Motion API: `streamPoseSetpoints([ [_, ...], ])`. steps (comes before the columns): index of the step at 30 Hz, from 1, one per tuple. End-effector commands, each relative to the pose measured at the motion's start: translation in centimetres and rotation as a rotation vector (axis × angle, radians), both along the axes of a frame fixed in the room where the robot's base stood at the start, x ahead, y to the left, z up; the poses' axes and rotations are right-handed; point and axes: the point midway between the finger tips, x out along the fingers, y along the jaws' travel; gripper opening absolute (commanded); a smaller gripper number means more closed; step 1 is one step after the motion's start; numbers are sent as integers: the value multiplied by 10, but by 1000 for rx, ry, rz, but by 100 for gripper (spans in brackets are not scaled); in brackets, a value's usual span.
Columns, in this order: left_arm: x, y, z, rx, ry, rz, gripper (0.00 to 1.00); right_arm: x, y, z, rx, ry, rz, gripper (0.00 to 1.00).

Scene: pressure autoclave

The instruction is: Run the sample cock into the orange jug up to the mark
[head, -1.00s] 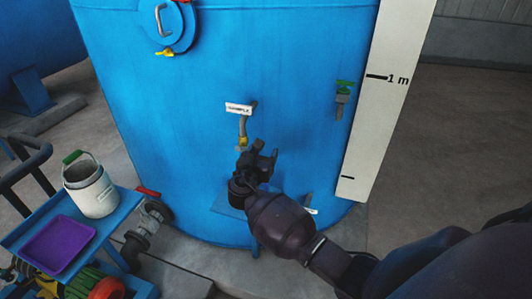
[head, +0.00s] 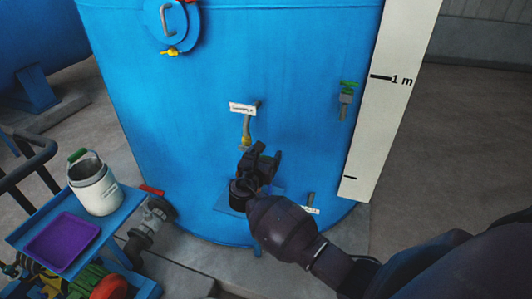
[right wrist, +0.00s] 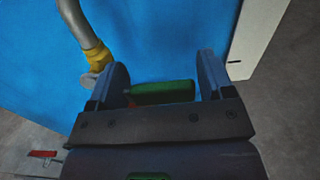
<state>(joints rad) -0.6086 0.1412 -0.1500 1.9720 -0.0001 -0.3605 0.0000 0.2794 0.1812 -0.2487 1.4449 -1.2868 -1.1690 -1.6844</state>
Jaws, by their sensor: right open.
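The sample cock (head: 246,138), a bent grey pipe with a yellow part, comes out of the blue tank under a white label (head: 243,109). It also shows at upper left in the right wrist view (right wrist: 95,58), just beside my left-hand finger. My right gripper (head: 263,157) is open, below and slightly right of the cock in the head view. In the right wrist view, a green bar (right wrist: 165,92) lies between the open fingers (right wrist: 163,80). I cannot tell whether they touch it or what it belongs to. I cannot make out an orange jug. My left gripper is out of view.
A small blue shelf (head: 228,206) juts from the tank, partly hidden by my right gripper. A blue trolley (head: 118,218) at left holds a white jug (head: 97,192) and a purple tray (head: 62,242). A green-handled valve (head: 347,88) and a white level board (head: 385,110) are at right.

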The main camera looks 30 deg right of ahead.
Motion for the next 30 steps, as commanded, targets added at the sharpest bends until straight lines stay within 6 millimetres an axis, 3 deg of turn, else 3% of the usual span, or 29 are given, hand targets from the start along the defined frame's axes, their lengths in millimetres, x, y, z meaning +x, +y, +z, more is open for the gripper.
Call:
streamPoseSetpoints([
  [15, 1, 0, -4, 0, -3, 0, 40, -55, 64, -1, 1, 2, 1, 74],
  [30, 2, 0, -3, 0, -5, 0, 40, -62, 72, 0, -1, 1, 1, 74],
])
